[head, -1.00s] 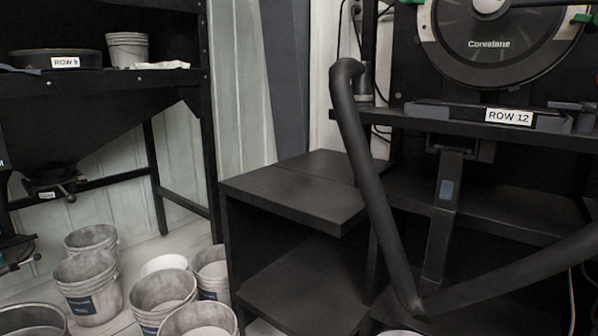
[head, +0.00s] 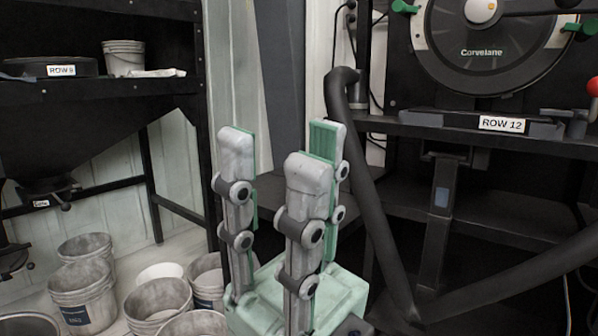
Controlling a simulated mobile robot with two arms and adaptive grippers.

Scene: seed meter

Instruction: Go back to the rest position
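My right gripper (head: 283,165) stands upright in the lower middle of the head view, fingers pointing up. It has grey jointed fingers with green pads and a pale green base. The fingers are spread apart with nothing between them, so it is open and empty. My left gripper is not in view. The seed meter disc (head: 484,62), marked Corvelane, is at the upper right, above the ROW 12 label (head: 501,124), well apart from the gripper.
Several grey buckets (head: 83,295) stand on the floor at lower left. A black rack (head: 120,90) with a ROW 9 label (head: 61,71) holds a small bucket (head: 124,58). A thick black tube (head: 385,245) runs down in front of the right shelves. A red knob (head: 593,87) is at the right edge.

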